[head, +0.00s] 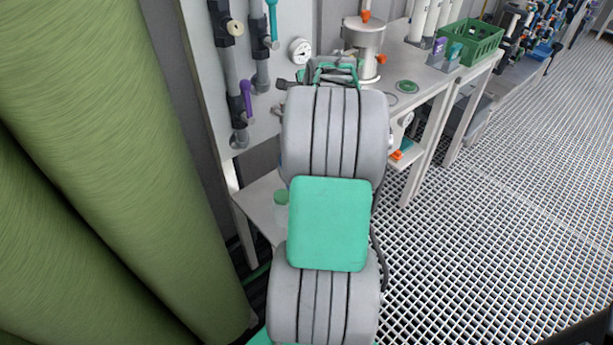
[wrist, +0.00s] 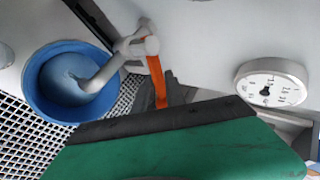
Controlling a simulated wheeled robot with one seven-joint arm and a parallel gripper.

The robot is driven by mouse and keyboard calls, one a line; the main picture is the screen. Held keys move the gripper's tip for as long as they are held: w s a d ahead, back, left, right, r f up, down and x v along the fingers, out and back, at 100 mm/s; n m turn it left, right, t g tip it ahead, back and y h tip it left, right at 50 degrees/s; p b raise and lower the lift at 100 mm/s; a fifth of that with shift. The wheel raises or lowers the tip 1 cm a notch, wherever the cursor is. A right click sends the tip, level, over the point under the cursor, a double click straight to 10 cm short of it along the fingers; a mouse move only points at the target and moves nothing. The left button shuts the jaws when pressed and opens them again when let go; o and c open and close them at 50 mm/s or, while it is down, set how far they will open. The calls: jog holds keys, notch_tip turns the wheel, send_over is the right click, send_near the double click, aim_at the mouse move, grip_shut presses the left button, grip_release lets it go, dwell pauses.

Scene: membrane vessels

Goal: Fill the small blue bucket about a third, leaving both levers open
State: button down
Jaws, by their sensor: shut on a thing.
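The small blue bucket (wrist: 33,92) is at the left of the wrist view, seen from above. A pale grey spout (wrist: 104,73) reaches over its rim into it. The inside looks light blue and whitish near the spout's end; I cannot tell the liquid level or a stream clearly. An orange lever (wrist: 156,80) hangs from the spout's valve. My gripper (wrist: 168,98) is shut on the orange lever, its fingers mostly hidden behind my green wrist housing. In the head view my arm hides the bucket and gripper. A steel vessel (head: 364,42) has an orange lever on top and another at its side.
A round gauge (wrist: 272,84) is right of the valve in the wrist view. In the head view, a pipe panel (head: 208,60) carries a purple lever (head: 246,97) and a gauge (head: 300,50). A green crate (head: 470,42) stands on the bench. Grating floor at right is open.

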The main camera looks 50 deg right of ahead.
jog(key=shift+w+d+r+n+y+p, duration=0.2)
jog(key=shift+d+n+y+p, duration=0.25)
jog(key=shift+n, duration=0.25)
jog(key=n+y+p, duration=0.1)
jog(key=w+n+y+p, duration=0.1)
jog(key=p, duration=0.1)
jog(key=n+t+y+p, duration=0.1)
jog(key=shift+w+d+f+n+p, duration=0.1)
jog(key=shift+w+d+n+p, duration=0.1)
jog(key=shift+w+n+p, duration=0.15)
jog(key=c, duration=1.6)
grip_release()
jog(key=shift+f, duration=0.1)
jog(key=shift+o, duration=1.1)
jog(key=shift+a, duration=0.1)
